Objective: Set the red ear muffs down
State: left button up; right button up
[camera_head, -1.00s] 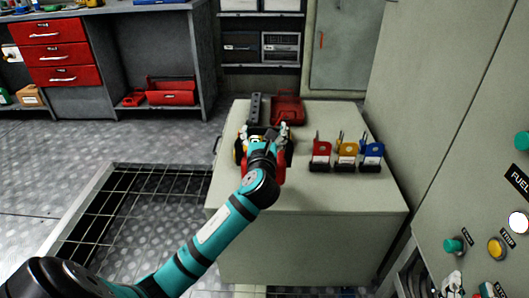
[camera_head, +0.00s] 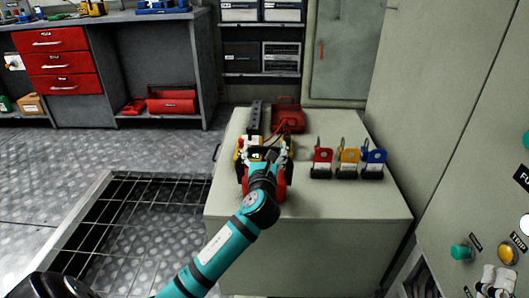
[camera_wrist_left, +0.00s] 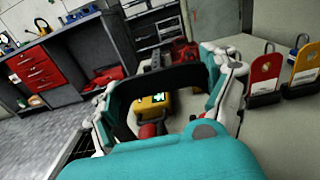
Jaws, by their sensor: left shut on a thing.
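My left gripper (camera_head: 263,160) is over the front left of the cabinet top (camera_head: 330,200). It is shut on the red ear muffs (camera_head: 280,187), whose red cups show on both sides of the gripper. In the left wrist view the black headband (camera_wrist_left: 160,80) spans between the white fingers. The gripper hides much of the muffs, and I cannot tell whether the cups touch the top. White parts that look like my right gripper (camera_head: 497,278) show at the lower right edge; their opening is unclear.
A yellow device (camera_wrist_left: 153,103) with a lit display is just beyond the headband. A red case (camera_head: 287,117) and a dark bar (camera_head: 256,115) lie behind. Red (camera_head: 322,160), yellow (camera_head: 348,160) and blue (camera_head: 373,160) padlocks stand to the right. The front right top is clear.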

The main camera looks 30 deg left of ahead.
pick_arm(q)
jog(key=shift+f, duration=0.1)
jog(key=o, duration=1.5)
